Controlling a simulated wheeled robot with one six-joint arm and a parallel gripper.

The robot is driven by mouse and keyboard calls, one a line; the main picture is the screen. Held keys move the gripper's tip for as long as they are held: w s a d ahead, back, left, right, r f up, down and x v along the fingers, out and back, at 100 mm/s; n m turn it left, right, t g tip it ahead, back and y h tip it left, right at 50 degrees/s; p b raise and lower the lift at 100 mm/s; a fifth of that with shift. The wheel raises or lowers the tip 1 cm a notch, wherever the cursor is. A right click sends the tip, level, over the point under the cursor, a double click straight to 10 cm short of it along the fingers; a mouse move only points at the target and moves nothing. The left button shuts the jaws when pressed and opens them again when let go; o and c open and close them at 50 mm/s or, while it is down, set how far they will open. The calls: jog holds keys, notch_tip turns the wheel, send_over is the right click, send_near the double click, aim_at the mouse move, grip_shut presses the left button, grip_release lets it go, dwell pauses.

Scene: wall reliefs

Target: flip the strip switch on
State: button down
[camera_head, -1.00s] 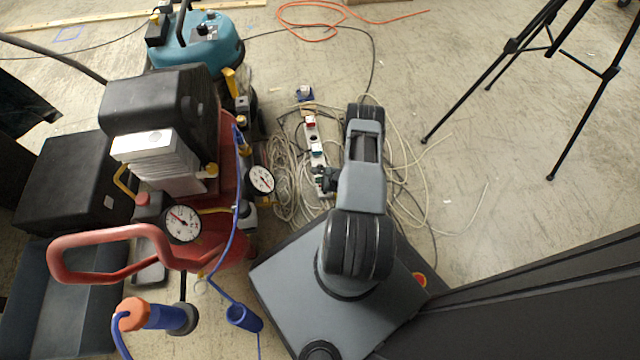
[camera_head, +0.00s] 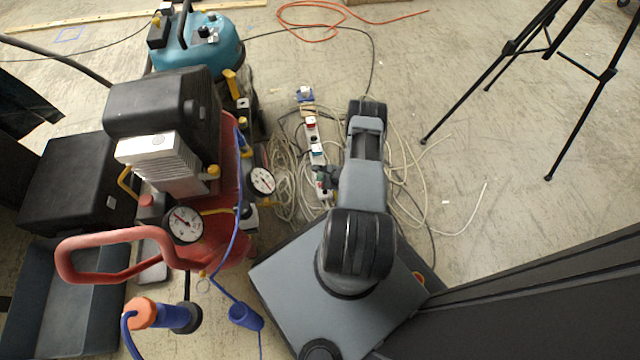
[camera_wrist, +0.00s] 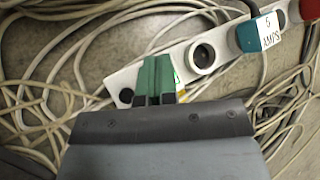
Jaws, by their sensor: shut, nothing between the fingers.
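The white power strip (camera_head: 311,135) lies on the floor among cables, running away from my base. In the wrist view the strip (camera_wrist: 118,80) crosses diagonally, with a round socket (camera_wrist: 201,55) and a teal plug (camera_wrist: 260,33) labelled 5 AMPS. My gripper (camera_wrist: 157,62) is shut and empty, its green fingertips over the strip's near part, left of the round socket. A small bright green patch (camera_wrist: 177,77) shows beside the right finger; it may be part of the switch, which is mostly hidden. I cannot tell its position or whether the fingers touch it. The gripper also shows in the head view (camera_head: 322,172).
A red compressor (camera_head: 110,240) with gauges stands close left of the strip. Pale cables (camera_head: 284,175) lie loosely on both sides of it. A black tripod (camera_head: 510,50) stands at right; the floor between is mostly clear.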

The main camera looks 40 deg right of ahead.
jog(key=r+p, duration=0.1)
jog(key=r, duration=0.1)
jog(key=d+r+p, duration=0.1)
jog(key=r+p, duration=0.1)
jog(key=shift+s+r, duration=0.2)
dwell(0.5)
jog(key=w+a+r+n+g+y+p, duration=0.15)
jog(key=a+r+n+p, duration=0.3)
jog(key=r, duration=1.05)
jog(key=w+a+r+n+g+y+p, duration=0.1)
jog(key=w+a+r+n+p, duration=0.4)
jog(key=r, duration=1.1)
jog(key=w+a+r+n+g+y+p, duration=0.1)
jog(key=a+r+n+p, duration=0.15)
jog(key=r+p, duration=0.85)
jog(key=s+a+r+n+h+p, duration=0.2)
jog(key=s+a+r+n+p, duration=0.1)
jog(key=r, duration=1.2)
jog(key=s+a+r+n+g+h+p, duration=0.1)
jog(key=s+a+r+n+h+p, duration=0.2)
jog(key=s+r, duration=0.7)
jog(key=s+a+r+n+h+p, duration=0.2)
jog(key=s+r+n+p, duration=0.4)
jog(key=r, duration=1.5)
jog(key=a+n+p, duration=0.1)
jog(key=p, duration=0.3)
jog(key=shift+s, duration=0.35)
